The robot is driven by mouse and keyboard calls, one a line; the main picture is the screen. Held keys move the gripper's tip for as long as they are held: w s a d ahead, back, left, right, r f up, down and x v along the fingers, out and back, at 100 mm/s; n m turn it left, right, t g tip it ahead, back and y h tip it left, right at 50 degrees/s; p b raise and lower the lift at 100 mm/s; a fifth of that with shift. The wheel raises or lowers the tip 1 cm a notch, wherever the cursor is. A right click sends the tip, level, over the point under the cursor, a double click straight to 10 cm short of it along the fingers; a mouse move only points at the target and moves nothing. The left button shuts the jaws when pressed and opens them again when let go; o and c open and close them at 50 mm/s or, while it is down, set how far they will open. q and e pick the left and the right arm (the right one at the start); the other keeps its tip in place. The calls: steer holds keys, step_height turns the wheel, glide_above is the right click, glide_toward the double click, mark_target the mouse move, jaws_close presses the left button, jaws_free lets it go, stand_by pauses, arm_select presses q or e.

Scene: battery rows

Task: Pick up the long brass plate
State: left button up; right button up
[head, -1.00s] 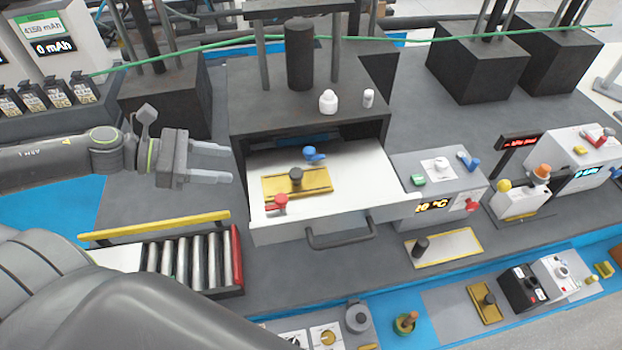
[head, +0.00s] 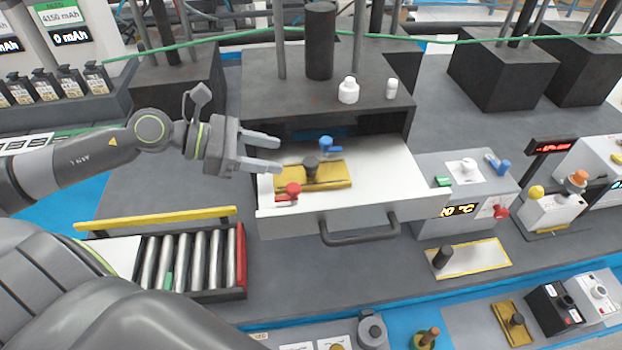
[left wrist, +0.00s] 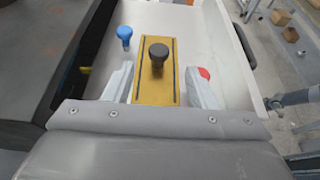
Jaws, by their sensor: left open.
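The long brass plate (head: 334,177) lies flat in the open white drawer (head: 385,183), with a dark knob (head: 311,168) standing on it. In the left wrist view the brass plate (left wrist: 152,88) runs lengthwise between the fingers, its dark knob (left wrist: 158,52) beyond the fingertips. My left gripper (head: 279,156) is open and empty, over the drawer's left side by the near end of the plate. In the left wrist view its fingers (left wrist: 161,82) stand apart on either side of the plate. I cannot tell their exact height above it. My right gripper does not show.
A blue-knobbed piece (head: 327,146) and a red-knobbed piece (head: 291,190) flank the plate in the drawer. The drawer handle (head: 360,232) juts out in front. A roller tray (head: 197,262) stands left of the drawer. The drawer's right part is clear.

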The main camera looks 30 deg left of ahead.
mark_target(311, 161)
arm_select(q)
steer(key=shift+w+d+f, duration=0.25)
steer(key=shift+w+d, duration=0.15)
steer(key=shift+d, duration=0.1)
steer(key=shift+x, duration=1.3)
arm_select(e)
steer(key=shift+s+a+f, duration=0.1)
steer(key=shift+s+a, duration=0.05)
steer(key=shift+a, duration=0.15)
arm_select(q)
steer(key=shift+w+d, duration=0.1)
steer(key=shift+d, duration=0.05)
steer(key=shift+p+x, duration=1.1)
steer(key=shift+x, duration=0.4)
steer(key=shift+w+d+f+p, duration=0.3)
steer(key=shift+w+d+f, duration=0.2)
steer(key=shift+d+f, duration=0.15)
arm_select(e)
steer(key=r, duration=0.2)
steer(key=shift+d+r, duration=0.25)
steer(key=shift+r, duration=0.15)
arm_select(q)
jaws_close()
